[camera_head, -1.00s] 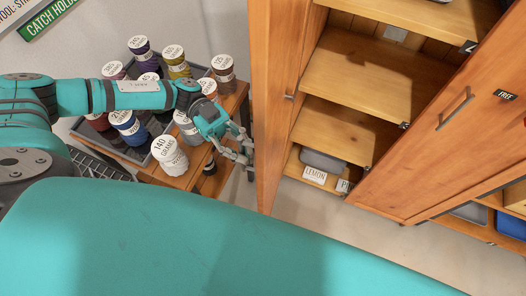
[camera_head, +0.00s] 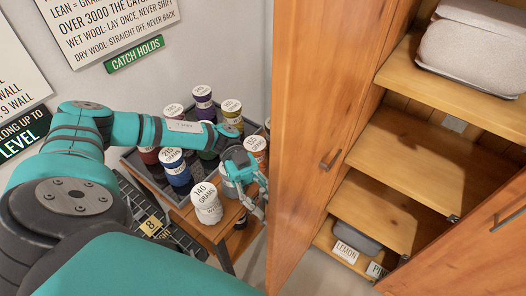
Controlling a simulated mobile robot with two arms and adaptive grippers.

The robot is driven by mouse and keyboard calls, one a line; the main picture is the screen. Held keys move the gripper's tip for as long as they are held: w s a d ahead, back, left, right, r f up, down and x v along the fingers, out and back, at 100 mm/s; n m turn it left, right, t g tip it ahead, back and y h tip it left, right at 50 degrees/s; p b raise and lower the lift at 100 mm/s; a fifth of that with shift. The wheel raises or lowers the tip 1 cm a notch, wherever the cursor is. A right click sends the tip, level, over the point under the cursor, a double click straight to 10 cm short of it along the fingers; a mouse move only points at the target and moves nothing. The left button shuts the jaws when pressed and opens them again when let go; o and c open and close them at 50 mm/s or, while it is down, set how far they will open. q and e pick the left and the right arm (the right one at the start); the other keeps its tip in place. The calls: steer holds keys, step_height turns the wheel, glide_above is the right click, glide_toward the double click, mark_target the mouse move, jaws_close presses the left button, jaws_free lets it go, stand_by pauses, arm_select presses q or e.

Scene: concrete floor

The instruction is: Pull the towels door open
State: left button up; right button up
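A tall wooden door panel (camera_head: 318,75) stands left of the open shelves, with a small dark bar handle (camera_head: 330,160) on its right part. No towels label is readable on it. Folded grey-white towels (camera_head: 472,52) lie on the upper shelf at the right. A second wooden door (camera_head: 455,255) with a bar handle (camera_head: 508,219) is at the lower right, cut by the frame. My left gripper (camera_head: 260,207) hangs just left of the tall panel's lower edge, beside the yarn cones. It holds nothing I can see; its finger gap is unclear. My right gripper is out of view.
A wooden stand (camera_head: 215,229) with a grey tray of several labelled cones, including a white cone (camera_head: 206,203), is close to my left arm. Lower shelf bins carry LEMON (camera_head: 346,252) and other labels. Signs (camera_head: 110,25) hang on the wall.

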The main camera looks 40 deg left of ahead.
mark_target(263, 191)
arm_select(q)
steer(key=o, duration=0.3)
steer(key=shift+r, duration=5)
steer(key=shift+s, duration=0.1)
